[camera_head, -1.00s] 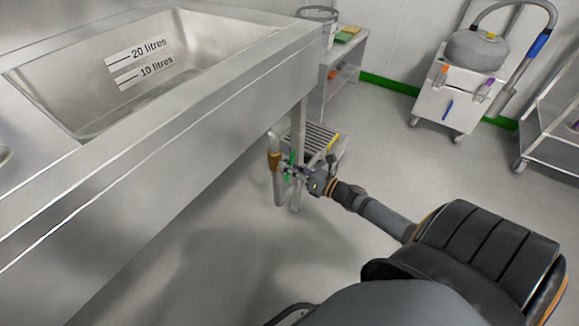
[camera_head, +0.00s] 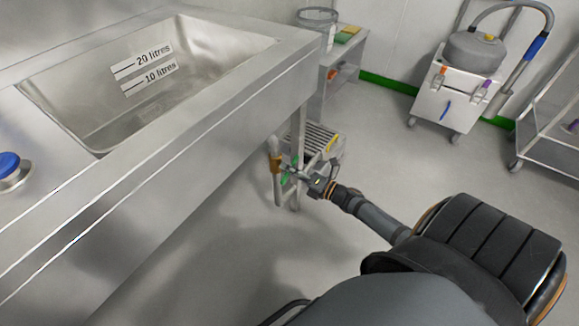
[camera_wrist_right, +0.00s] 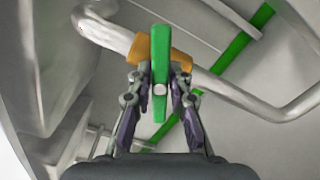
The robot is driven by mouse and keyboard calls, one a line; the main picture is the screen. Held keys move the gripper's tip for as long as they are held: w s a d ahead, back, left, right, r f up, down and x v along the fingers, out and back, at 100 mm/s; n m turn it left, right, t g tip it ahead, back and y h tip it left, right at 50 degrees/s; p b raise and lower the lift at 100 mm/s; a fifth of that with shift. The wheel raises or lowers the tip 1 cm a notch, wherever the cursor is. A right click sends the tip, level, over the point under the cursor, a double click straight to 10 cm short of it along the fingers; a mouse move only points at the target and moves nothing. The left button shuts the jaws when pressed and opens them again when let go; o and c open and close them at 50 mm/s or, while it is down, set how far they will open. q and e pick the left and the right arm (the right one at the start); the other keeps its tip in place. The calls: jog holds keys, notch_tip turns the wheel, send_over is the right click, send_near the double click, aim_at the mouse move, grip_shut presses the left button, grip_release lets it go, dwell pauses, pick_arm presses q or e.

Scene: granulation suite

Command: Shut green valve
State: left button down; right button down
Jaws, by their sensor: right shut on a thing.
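The green valve handle (camera_wrist_right: 160,60) stands in front of a brass valve body (camera_wrist_right: 178,63) on a steel pipe (camera_wrist_right: 245,98) in the right wrist view. My right gripper (camera_wrist_right: 160,78) has its fingers on both sides of the handle and is shut on it. In the head view the brass body (camera_head: 275,163) sits on the pipe under the sink, and the green handle (camera_head: 287,177) shows small beside it, partly hidden by my right gripper (camera_head: 297,173). The left gripper is not in view.
The steel sink (camera_head: 190,140) with litre marks fills the left, with a blue button (camera_head: 9,164) on its top. A sink leg (camera_head: 298,140) and a slatted step (camera_head: 318,138) stand close to the valve. A wheeled vacuum (camera_head: 465,85) is at the back.

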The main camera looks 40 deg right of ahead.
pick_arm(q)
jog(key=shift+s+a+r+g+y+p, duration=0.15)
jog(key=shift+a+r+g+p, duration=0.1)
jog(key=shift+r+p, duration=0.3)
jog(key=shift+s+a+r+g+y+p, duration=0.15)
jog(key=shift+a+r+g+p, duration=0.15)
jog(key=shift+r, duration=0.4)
pick_arm(e)
jog(key=m, duration=0.4)
jog(key=shift+m, duration=0.4)
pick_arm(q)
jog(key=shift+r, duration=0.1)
pick_arm(e)
jog(key=c, duration=1.2)
grip_release()
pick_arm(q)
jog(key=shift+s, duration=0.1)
pick_arm(e)
jog(key=v, duration=1.2)
jog(key=shift+f, duration=0.1)
